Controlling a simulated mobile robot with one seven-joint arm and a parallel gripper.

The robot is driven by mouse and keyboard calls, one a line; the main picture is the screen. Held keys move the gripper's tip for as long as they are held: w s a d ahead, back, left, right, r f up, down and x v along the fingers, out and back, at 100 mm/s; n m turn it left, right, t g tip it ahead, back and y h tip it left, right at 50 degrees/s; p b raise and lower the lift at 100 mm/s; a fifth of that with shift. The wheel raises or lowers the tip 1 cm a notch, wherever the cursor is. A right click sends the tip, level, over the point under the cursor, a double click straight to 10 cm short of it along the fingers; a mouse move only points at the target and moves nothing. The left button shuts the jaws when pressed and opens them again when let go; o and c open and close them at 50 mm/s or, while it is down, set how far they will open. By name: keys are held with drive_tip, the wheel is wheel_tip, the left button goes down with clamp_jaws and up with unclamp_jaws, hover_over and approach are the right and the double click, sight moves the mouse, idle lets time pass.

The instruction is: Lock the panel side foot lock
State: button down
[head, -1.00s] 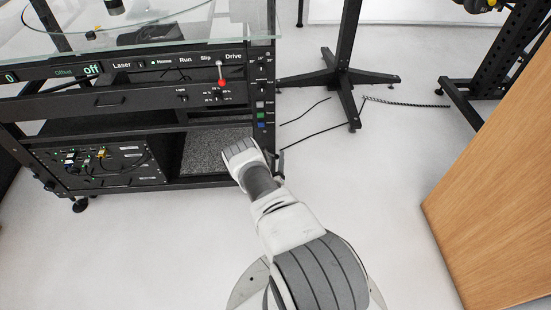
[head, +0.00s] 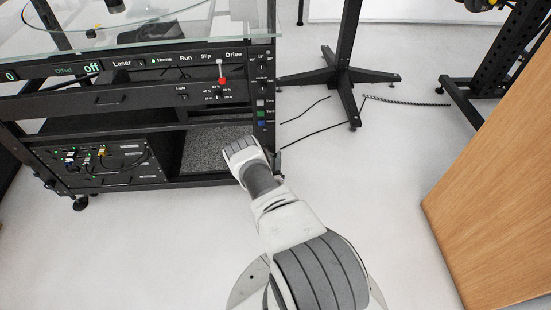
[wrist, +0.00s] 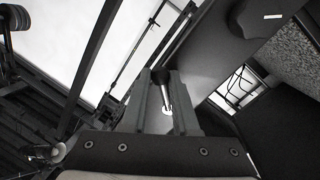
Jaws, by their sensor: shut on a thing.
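In the wrist view, my gripper (wrist: 160,76) is shut on a dark, rod-like piece (wrist: 162,88), which seems to be the foot lock lever. The lever lies between the two fingers and has a pale lower end. Its lock position cannot be told. In the head view, my arm reaches down to the lower right corner of the black turntable cabinet (head: 100,100), on the side of the control panel (head: 262,95). My wrist hides the fingers and most of this corner there.
Another cabinet foot (head: 80,204) stands at the left. A black stand with spread legs (head: 345,75) and thin cables (head: 305,135) are behind on the floor. A wooden panel (head: 500,190) stands at the right. The pale floor between (head: 370,190) is clear.

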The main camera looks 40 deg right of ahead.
drive_tip(key=shift+w+a+f+m+y, duration=0.25)
drive_tip(key=shift+w+a+m+y, duration=0.15)
drive_tip(key=shift+m, duration=1.05)
drive_tip(key=shift+w+a+f+m+y, duration=0.25)
drive_tip(key=shift+a+m, duration=0.3)
drive_tip(key=shift+m, duration=0.85)
drive_tip(key=shift+w+a+f+m+y, duration=0.25)
drive_tip(key=shift+a+m+y, duration=0.15)
drive_tip(key=shift+m, duration=1.05)
drive_tip(key=shift+a, duration=0.15)
drive_tip(key=c, duration=0.7)
unclamp_jaws()
drive_tip(key=shift+a, duration=0.1)
